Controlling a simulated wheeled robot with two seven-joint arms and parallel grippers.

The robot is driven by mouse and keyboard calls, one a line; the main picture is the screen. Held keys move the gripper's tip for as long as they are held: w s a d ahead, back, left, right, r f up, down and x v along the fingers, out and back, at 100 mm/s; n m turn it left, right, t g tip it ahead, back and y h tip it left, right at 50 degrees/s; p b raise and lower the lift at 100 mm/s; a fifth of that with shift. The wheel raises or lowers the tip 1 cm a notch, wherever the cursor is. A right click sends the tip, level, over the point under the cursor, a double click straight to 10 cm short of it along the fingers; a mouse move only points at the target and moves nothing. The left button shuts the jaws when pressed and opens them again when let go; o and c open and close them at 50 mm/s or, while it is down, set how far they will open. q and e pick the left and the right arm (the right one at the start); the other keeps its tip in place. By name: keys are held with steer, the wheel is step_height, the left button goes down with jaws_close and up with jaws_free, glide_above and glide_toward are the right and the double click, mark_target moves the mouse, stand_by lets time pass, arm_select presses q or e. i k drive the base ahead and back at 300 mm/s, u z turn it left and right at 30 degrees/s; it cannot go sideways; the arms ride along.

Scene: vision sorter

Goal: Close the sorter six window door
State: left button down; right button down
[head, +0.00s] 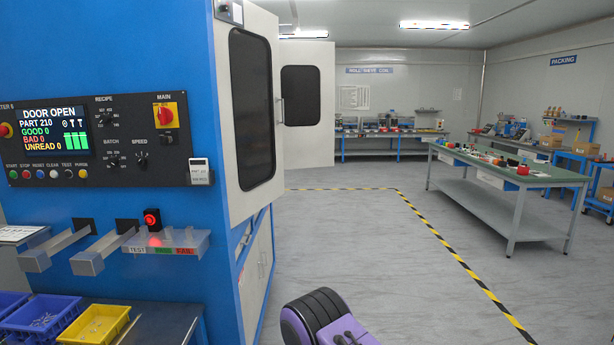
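The blue sorter (225,240) stands at the left, and its screen (57,131) reads DOOR OPEN. A white panel with a tall dark window (251,108) is on its right side face. Beyond it, a white door-like panel (318,145) with a smaller dark window (300,95) stands out to the right at an angle. A thin handle (280,110) shows between the two windows; I cannot tell which panel carries it. Neither of my grippers is in view. A purple and black part of mine shows at the bottom middle.
Metal chutes (103,250) and a clear shelf (165,243) stick out from the sorter's front. Blue and yellow bins (95,325) sit at lower left. Grey floor (350,240) with a yellow-black line (440,240) is open to the right. A green-topped workbench (535,178) stands farther right.

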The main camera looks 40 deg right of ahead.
mark_target(251, 109)
steer(key=z, duration=1.05)
steer(key=i, duration=1.8)
steer(key=u, duration=0.8)
